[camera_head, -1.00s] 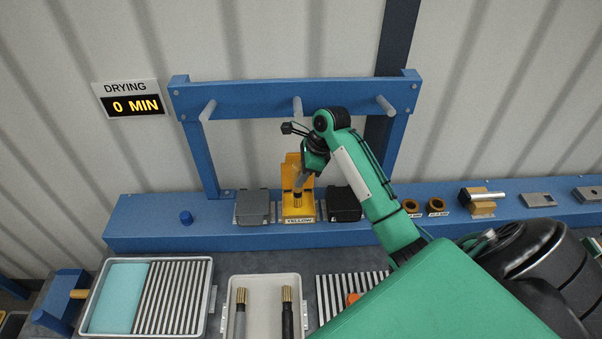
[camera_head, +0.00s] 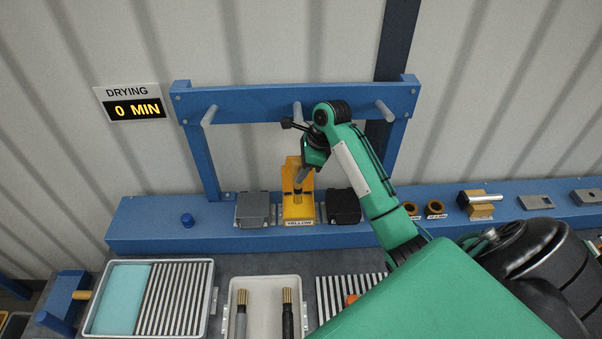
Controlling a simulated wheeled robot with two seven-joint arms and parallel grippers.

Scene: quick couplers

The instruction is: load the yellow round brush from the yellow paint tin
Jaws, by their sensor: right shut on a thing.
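The yellow paint tin (camera_head: 299,213) stands on the blue bench between two dark tins, its lid raised at the back and a YELLOW label in front. My right gripper (camera_head: 304,172) is above it, shut on the brush. The brush (camera_head: 298,190) points down, with its grey handle in the jaws and its lower end at the tin's opening. Whether the bristles touch the paint cannot be told. My left gripper is not in view.
Closed dark tins (camera_head: 252,210) flank the yellow one, the right one (camera_head: 343,207) close to my arm. A blue frame with pegs (camera_head: 297,112) stands behind. In front are a tray with a teal pad and striped grid (camera_head: 208,297) and a tray with two brushes (camera_head: 263,284).

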